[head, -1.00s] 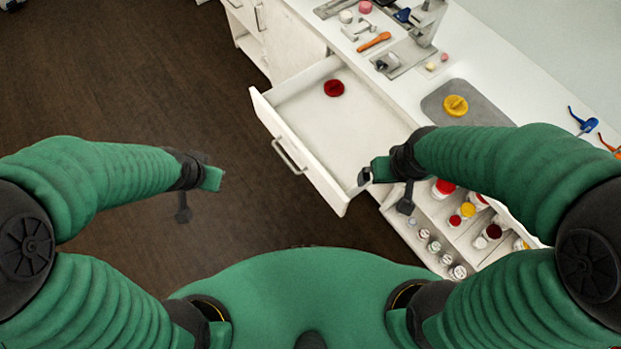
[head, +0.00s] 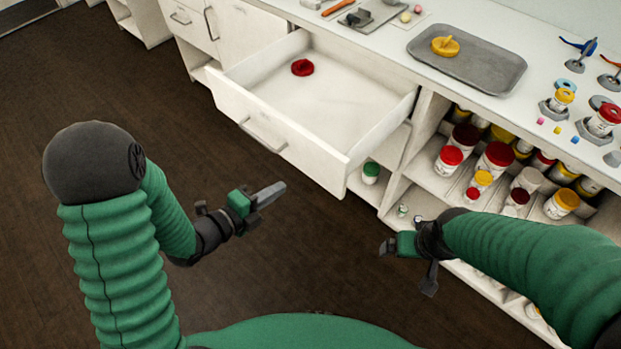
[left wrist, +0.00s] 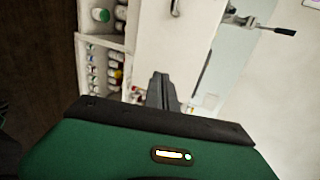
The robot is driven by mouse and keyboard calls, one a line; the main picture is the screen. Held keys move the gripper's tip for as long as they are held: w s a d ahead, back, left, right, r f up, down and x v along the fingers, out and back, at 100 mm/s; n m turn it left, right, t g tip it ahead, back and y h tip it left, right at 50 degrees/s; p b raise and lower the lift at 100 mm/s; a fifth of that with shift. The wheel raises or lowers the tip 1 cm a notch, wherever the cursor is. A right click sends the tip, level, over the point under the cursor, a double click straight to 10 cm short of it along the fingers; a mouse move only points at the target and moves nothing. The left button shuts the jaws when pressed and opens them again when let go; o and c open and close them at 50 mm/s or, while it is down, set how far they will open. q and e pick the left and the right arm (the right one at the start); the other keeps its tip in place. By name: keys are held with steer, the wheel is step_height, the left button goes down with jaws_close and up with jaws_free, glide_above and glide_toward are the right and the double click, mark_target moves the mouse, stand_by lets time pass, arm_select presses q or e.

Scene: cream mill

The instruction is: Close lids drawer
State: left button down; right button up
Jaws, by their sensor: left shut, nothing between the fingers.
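The white drawer (head: 300,150) is pulled well out of the cabinet in the head view, with a dark red lid (head: 302,67) lying inside near its left side. Its grey handle (head: 263,136) is on the front face. My left gripper (head: 270,194) is shut and empty, in front of the drawer and below its handle in the picture, apart from it. In the left wrist view its fingers (left wrist: 160,90) point toward pale cabinet fronts. My right gripper (head: 388,247) is at the lower right, in front of the open shelves; its fingers are too unclear to read.
Open shelves with several jars (head: 495,158) stand right of the drawer. The counter above holds a grey tray (head: 480,70) with a yellow lid (head: 445,46), and small tools. The dark floor (head: 90,90) at left is clear.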

mark_target(312, 163)
arm_select(q)
steer(key=b+x, duration=0.6)
steer(key=x, duration=0.4)
steer(key=shift+w+a+r, duration=0.1)
steer(key=shift+w+r, duration=0.05)
steer(key=shift+w, duration=0.65)
arm_select(e)
step_height(312, 163, down, 8)
steer(key=a, duration=0.1)
steer(key=shift+a, duration=0.3)
steer(key=shift+d+r, duration=0.1)
